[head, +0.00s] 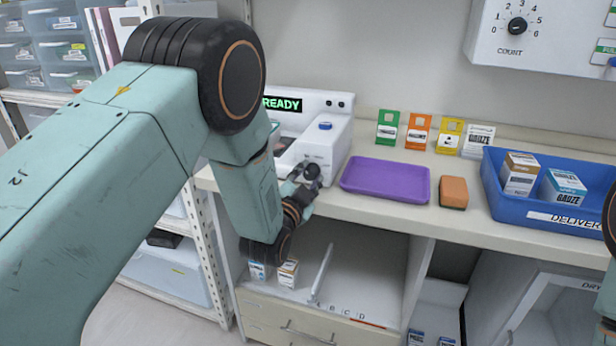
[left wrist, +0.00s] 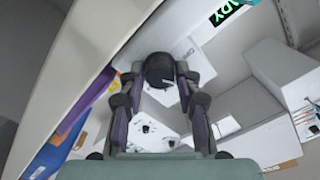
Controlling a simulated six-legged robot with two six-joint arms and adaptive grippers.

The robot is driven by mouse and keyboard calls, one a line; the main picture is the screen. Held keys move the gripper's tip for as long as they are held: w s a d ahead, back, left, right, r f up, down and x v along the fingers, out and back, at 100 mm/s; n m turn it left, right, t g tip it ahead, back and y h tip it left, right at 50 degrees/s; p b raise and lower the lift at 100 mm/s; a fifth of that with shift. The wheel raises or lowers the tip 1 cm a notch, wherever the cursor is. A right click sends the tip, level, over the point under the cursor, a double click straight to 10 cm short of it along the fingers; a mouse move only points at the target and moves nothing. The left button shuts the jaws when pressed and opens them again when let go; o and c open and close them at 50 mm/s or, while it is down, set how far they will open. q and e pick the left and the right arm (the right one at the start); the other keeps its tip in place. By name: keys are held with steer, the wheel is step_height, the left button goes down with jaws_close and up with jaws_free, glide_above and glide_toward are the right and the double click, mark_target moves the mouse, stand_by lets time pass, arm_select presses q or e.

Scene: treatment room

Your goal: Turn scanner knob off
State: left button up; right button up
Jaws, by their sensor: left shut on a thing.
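The white scanner (head: 322,146) stands on the counter behind my left forearm, its green display (head: 283,104) reading "READY". A blue button (head: 325,126) is on its top. Its black knob (head: 313,171) is on the front face. My left gripper (head: 304,181) is at the knob. In the left wrist view the fingers of my left gripper (left wrist: 158,80) close on both sides of the round black knob (left wrist: 159,66). The knob's pointer and setting marks cannot be read.
A purple tray (head: 385,181), an orange sponge-like block (head: 453,192) and a blue bin (head: 500,204) with boxes lie right of the scanner. Colored card stands (head: 418,131) line the back. A wall unit (head: 545,30) has a COUNT dial. An open shelf (head: 370,275) lies below.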

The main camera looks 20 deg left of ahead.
arm_select(q)
steer(key=n, duration=0.4)
steer(key=shift+p, duration=0.4)
steer(key=shift+n+p, duration=0.3)
steer(key=shift+n, duration=2)
steer(key=o, duration=1.2)
steer(key=shift+w+f, duration=0.1)
steer(key=shift+c, duration=0.2)
steer(key=shift+s, duration=0.2)
steer(key=s, duration=1.2)
steer(key=shift+a, duration=0.25)
steer(key=shift+w, duration=0.15)
